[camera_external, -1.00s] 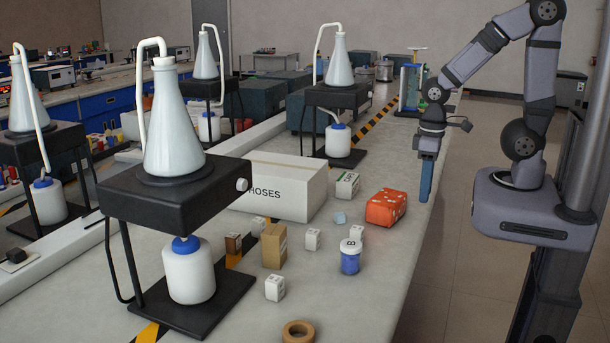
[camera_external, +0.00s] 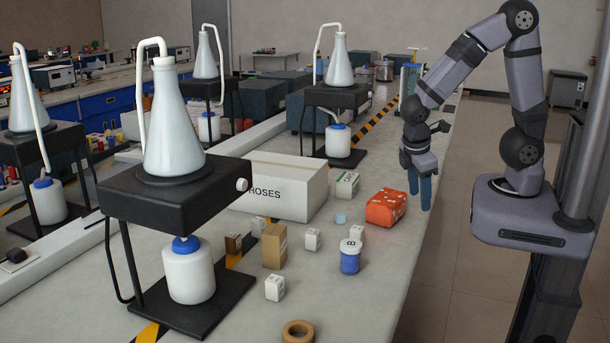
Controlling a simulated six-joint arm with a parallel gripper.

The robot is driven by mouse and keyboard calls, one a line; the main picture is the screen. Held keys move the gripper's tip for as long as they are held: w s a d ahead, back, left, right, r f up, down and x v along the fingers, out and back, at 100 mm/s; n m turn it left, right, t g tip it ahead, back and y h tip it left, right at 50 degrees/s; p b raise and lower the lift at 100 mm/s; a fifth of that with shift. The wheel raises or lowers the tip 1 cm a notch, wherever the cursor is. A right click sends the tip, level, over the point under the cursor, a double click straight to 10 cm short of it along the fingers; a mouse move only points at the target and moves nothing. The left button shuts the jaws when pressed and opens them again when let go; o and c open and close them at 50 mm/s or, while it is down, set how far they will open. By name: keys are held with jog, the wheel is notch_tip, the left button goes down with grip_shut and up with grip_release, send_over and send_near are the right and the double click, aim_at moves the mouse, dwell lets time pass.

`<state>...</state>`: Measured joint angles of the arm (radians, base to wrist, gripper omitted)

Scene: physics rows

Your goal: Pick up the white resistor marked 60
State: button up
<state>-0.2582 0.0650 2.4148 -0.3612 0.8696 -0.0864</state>
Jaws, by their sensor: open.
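Several small white blocks stand on the grey bench, and any of them may be the resistor marked 60; the markings are too small to read. One white block (camera_external: 275,287) is nearest the front, one white block (camera_external: 313,239) is right of the tan box, one white block (camera_external: 356,232) is behind the blue-and-white jar, and one white block (camera_external: 258,226) is behind the tan box. My gripper (camera_external: 420,196) is open and empty, pointing down near the bench's right edge. It is right of the orange-red package and apart from all the blocks.
An orange-red package (camera_external: 386,207) lies between my gripper and the blocks. A blue-and-white jar (camera_external: 350,257), tan box (camera_external: 274,246), tape roll (camera_external: 298,332) and large HOSES box (camera_external: 282,188) are nearby. A flask stand (camera_external: 175,200) rises at left. The right front bench is clear.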

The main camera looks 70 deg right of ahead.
jog(key=w+a+f+n+t+h+b, duration=0.2)
jog(key=w+a+n+t+h+b, duration=0.3)
jog(key=w+a+n+t, duration=0.8)
jog(key=a+r+n+t+y+b, duration=0.15)
jog(key=a+n+t+y, duration=0.5)
jog(key=a+n, duration=1.45)
jog(key=m, duration=0.5)
send_near(275, 288)
jog(key=shift+d+r+g+y+p, duration=0.15)
jog(key=shift+d+r+y, duration=0.15)
jog(key=shift+d, duration=0.25)
jog(key=shift+d+r+g+y+p, duration=0.15)
jog(key=shift+d+r, duration=0.15)
jog(key=shift+d, duration=0.2)
jog(key=shift+w+m, duration=0.3)
jog(key=shift+w, duration=0.2)
jog(key=shift+w+p, duration=0.3)
jog(key=shift+w, duration=0.5)
